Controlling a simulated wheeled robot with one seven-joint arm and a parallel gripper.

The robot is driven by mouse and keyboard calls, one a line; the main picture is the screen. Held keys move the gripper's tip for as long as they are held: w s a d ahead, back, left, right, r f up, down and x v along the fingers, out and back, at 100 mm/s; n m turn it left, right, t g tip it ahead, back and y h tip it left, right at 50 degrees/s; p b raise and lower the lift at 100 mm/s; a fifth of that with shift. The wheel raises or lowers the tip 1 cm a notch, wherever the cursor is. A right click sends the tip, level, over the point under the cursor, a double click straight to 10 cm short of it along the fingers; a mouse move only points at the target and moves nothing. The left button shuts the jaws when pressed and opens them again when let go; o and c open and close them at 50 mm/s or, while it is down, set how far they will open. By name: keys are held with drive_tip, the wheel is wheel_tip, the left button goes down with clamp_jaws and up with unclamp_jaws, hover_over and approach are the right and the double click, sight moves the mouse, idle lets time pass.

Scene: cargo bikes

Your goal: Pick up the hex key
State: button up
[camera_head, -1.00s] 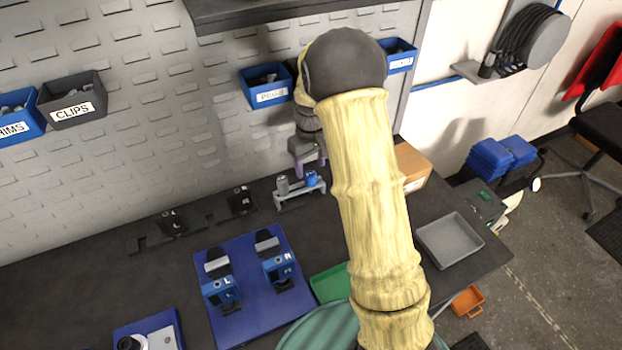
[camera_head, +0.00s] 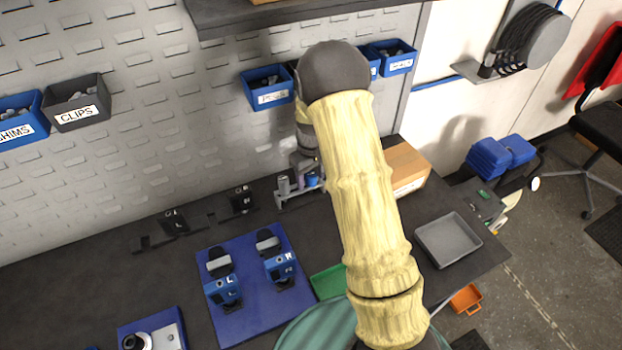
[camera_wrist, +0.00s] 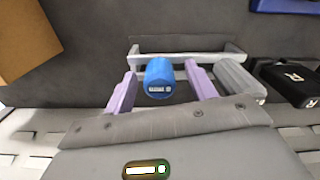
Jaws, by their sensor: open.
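A blue cylindrical piece (camera_wrist: 159,76) with a small label stands in a light grey rack (camera_wrist: 225,52) in the wrist view. It may be the handle of the hex key; no bent key shaft shows. My gripper (camera_wrist: 160,72) is open, with one purple finger on each side of the blue piece and a gap on both sides. In the head view the blue piece (camera_head: 313,181) shows in the rack (camera_head: 291,200) on the bench, just below my gripper (camera_head: 307,166), partly hidden by it.
A grey cylinder (camera_wrist: 240,79) stands in the rack beside the right-hand finger. A cardboard box (camera_head: 405,168) and a grey tray (camera_head: 449,240) are to the right. A blue board (camera_head: 240,318) with L and R fixtures lies to the left. Labelled bins hang on the wall behind.

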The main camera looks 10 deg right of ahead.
drive_tip(key=c, duration=1.1)
drive_tip(key=shift+r, duration=0.15)
wheel_tip(320, 180, up, 10)
drive_tip(key=shift+f+b, duration=0.1)
drive_tip(key=shift+b, duration=0.65)
